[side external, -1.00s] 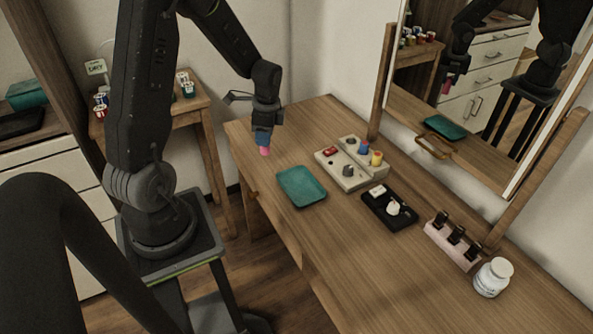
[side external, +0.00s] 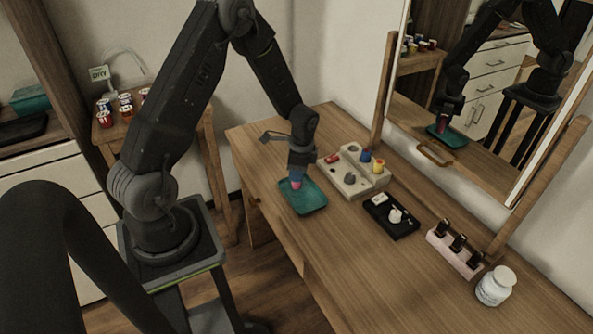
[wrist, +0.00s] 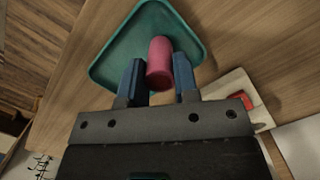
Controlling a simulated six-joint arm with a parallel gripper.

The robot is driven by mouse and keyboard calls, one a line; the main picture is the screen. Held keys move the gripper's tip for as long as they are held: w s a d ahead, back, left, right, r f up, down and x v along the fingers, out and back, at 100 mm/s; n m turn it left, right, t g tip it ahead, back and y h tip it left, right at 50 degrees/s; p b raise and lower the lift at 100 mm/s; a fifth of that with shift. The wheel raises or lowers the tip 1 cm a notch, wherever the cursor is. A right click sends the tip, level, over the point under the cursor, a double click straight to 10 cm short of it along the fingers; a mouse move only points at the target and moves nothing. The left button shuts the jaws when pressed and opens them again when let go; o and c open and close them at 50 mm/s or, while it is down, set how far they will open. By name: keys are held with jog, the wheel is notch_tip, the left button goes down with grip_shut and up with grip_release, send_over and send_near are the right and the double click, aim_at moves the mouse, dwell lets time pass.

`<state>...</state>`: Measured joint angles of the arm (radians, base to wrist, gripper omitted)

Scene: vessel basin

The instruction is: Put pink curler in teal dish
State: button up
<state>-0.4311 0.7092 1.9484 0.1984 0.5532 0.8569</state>
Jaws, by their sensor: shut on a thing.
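The pink curler (side external: 296,184) is between the blue fingertips of my gripper (side external: 297,176), over the teal dish (side external: 313,204) in the side view. In the wrist view the pink curler (wrist: 159,62) stands out between the two blue fingers of my gripper (wrist: 161,82), which are shut on it. The teal dish (wrist: 112,62) lies behind it there. I cannot tell whether the curler touches the dish floor. The dish lies flat on the wooden table and looks empty otherwise.
A pale organizer tray (side external: 345,186) with several small items stands right of the dish. A black tray (side external: 402,230) with white items, a pink holder (side external: 450,254) with dark bottles and a white jar (side external: 495,286) stand farther right. A mirror (side external: 480,100) stands behind. The front table area is clear.

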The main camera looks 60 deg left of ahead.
jog(key=o, duration=0.9)
jog(key=shift+f, duration=0.1)
jog(key=d+r+n+t, duration=0.1)
jog(key=d+r, duration=0.2)
jog(key=r, duration=0.6)
jog(key=d+r+t, duration=0.1)
jog(key=d+r, duration=0.1)
jog(key=r, duration=0.8)
jog(key=s+d+r+n+t, duration=0.2)
jog(key=s+d+r, duration=0.3)
jog(key=s, duration=0.3)
jog(key=s+d+r+n+t, duration=0.2)
jog(key=s+d+r, duration=0.3)
jog(key=s+d, duration=0.3)
jog(key=shift+d+r+n+t+h, duration=0.15)
jog(key=shift+r+n+t+h, duration=0.2)
jog(key=shift+n, duration=0.55)
jog(key=shift+f, duration=0.1)
